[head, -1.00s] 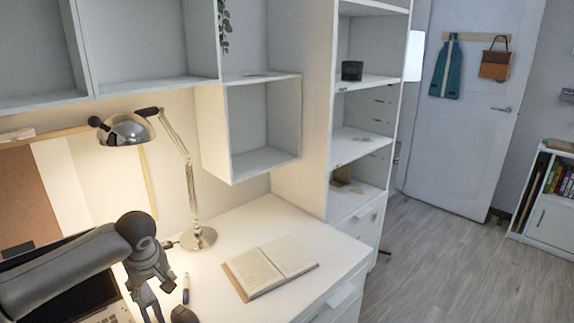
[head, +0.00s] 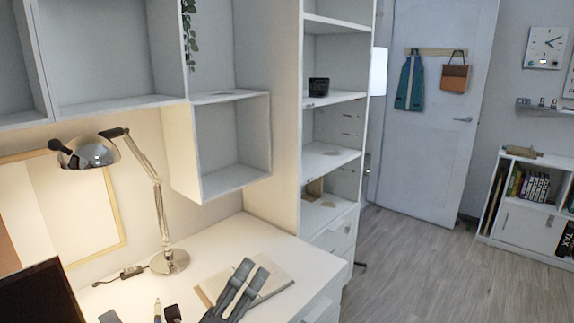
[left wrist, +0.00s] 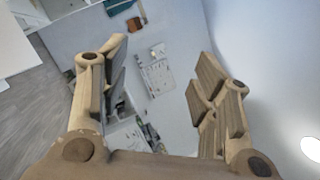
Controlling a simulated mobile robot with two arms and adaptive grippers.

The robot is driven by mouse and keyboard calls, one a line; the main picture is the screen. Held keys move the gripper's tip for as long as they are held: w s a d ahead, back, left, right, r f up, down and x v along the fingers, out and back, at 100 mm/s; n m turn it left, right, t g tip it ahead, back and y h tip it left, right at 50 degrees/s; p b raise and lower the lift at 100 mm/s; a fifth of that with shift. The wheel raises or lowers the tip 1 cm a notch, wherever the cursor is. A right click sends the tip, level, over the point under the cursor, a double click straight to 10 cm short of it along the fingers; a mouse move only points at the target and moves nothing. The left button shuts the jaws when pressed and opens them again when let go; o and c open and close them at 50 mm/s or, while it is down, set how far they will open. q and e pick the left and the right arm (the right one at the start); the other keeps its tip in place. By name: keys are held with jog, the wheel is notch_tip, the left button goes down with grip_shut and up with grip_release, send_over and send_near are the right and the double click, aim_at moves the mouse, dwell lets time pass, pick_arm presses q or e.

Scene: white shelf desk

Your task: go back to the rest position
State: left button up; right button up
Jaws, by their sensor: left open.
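My left gripper (head: 254,268) shows at the bottom of the head view, its two dark fingers pointing up and apart, in front of the book (head: 276,279). It is open and empty. Part of the book is hidden behind the fingers. In the left wrist view the two jaws of the left gripper (left wrist: 163,60) stand wide apart with nothing between them. That view looks out, tilted, past the door and wall. My right gripper is in neither view.
The white desk (head: 218,243) bears a chrome lamp (head: 170,262), a dark screen (head: 40,297) and small items at its front. Shelves (head: 335,98) rise behind it. Grey floor (head: 410,265) lies open to the right, before a door (head: 440,130) and low bookcase (head: 520,235).

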pick_arm(q)
jog(key=s+a+f+n+g+y, duration=0.3)
jog(key=a+f+n+y, duration=0.3)
jog(key=f+n, duration=0.3)
jog(key=s+a+f+n+g+y, duration=0.2)
jog(key=a+f+n+y, duration=0.5)
jog(key=n, duration=0.3)
jog(key=s+f+n+g+h, duration=0.1)
jog(key=s+f+n+g, duration=0.5)
jog(key=s, duration=0.5)
jog(key=s+f+n+g+h, duration=0.25)
jog(key=s+f+g, duration=0.25)
jog(key=s+f, duration=0.45)
notch_tip(320, 180, down, 25)
jog(key=s, duration=0.3)
jog(key=s+a+f+g+y, duration=0.1)
jog(key=s+a+f+g, duration=0.1)
jog(key=s+f, duration=1.3)
jog(key=shift+s+a+f, duration=0.35)
jog(key=shift+s+a, duration=0.1)
jog(key=shift+a, duration=0.2)
